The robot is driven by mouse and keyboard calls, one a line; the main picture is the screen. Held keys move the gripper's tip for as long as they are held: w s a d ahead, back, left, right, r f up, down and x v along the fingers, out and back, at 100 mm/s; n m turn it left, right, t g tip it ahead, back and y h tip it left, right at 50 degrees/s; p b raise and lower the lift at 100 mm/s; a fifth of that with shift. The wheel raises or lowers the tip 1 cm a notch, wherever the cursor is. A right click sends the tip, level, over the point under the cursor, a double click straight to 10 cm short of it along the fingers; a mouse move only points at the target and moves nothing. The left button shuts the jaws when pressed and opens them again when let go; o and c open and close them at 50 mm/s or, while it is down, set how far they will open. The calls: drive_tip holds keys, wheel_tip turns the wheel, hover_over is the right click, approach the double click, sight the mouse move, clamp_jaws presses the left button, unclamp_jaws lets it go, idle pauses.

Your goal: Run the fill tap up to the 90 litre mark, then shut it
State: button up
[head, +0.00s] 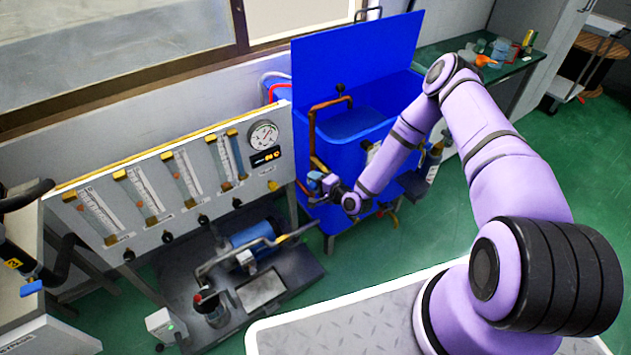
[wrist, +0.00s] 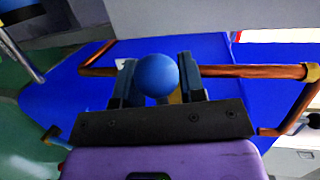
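The blue tank (head: 341,163) stands beyond my base with its large blue lid raised behind it. A copper pipe (head: 312,140) runs up its front left and bends over the rim; copper piping (wrist: 245,71) also crosses the wrist view. A round blue knob (wrist: 157,75), apparently the fill tap's handle, sits between my fingers. My gripper (head: 322,183) is at the tank's front left; in the wrist view its fingers (wrist: 157,88) flank the knob closely on both sides and look shut on it. The water level and litre marks cannot be read.
A panel of flow tubes (head: 150,190) with a round gauge (head: 263,136) stands left of the tank. A blue pump (head: 252,238) on a dark base sits on the floor before it. A green-topped bench (head: 455,62) with small items is at the back right.

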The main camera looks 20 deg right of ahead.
drive_tip(key=shift+d, duration=0.15)
drive_tip(key=v, duration=1)
drive_tip(key=shift+s+d, duration=0.15)
drive_tip(key=shift+s, duration=0.15)
drive_tip(key=shift+r, duration=0.1)
